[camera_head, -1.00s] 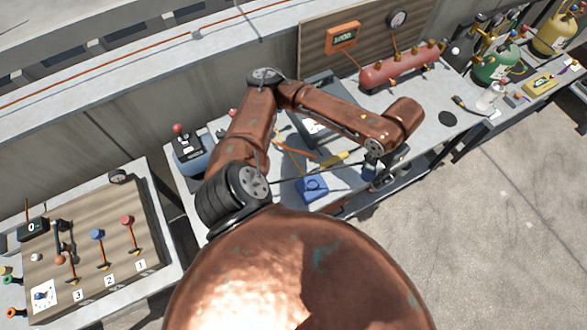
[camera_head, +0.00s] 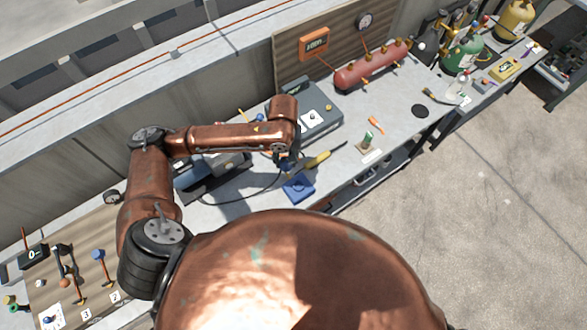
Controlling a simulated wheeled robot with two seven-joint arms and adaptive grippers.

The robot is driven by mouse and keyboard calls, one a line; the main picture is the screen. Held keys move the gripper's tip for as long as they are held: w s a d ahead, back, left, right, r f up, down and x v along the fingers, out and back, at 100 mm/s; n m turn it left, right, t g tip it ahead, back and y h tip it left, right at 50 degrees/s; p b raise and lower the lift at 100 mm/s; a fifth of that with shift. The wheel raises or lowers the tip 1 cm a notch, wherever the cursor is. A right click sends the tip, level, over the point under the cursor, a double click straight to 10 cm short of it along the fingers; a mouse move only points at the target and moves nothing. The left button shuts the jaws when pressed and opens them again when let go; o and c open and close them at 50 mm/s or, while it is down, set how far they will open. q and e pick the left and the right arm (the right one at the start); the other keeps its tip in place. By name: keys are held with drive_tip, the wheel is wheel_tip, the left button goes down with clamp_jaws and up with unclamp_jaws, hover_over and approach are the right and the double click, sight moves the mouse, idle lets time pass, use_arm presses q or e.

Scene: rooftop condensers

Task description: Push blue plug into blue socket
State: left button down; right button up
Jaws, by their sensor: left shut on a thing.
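The blue socket (camera_head: 298,188) is a blue block on the grey bench, near its front edge. My left gripper (camera_head: 287,165) is just behind and above it, at the end of the copper arm that comes in from the left. It is shut on the small dark-blue plug, which is mostly hidden by the gripper. A black cable (camera_head: 235,201) runs from the plug in a loop to the left over the bench. I cannot tell whether the plug touches the socket; it looks a little above it. My right gripper is not in view.
A yellow-handled tool (camera_head: 319,159) lies right of the socket. A grey case (camera_head: 318,118) stands behind the gripper. A red manifold tank (camera_head: 371,66) and gas bottles are farther back right. My copper body fills the front. A board with levers (camera_head: 85,270) is at left.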

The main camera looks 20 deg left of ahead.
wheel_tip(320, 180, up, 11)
drive_tip(key=p, duration=0.9)
use_arm(q)
drive_tip(key=d+f+n+b, duration=0.1)
drive_tip(key=f, duration=0.2)
drive_tip(key=d+f+n+b, duration=0.1)
drive_tip(key=d+f+n, duration=0.1)
drive_tip(key=s+d+f+n+b, duration=0.1)
drive_tip(key=d+f+n+b, duration=0.1)
drive_tip(key=f, duration=0.1)
drive_tip(key=shift+f, duration=0.3)
drive_tip(key=shift+f+b, duration=1.05)
drive_tip(key=shift+b, duration=0.35)
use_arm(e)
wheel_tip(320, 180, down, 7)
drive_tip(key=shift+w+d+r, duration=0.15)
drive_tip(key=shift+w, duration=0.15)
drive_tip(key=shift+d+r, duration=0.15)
use_arm(q)
drive_tip(key=shift+r+p, duration=0.1)
drive_tip(key=shift+p, duration=0.2)
drive_tip(key=shift+g+h+p, duration=0.3)
drive_tip(key=shift+g+p, duration=0.1)
drive_tip(key=shift+p, duration=0.15)
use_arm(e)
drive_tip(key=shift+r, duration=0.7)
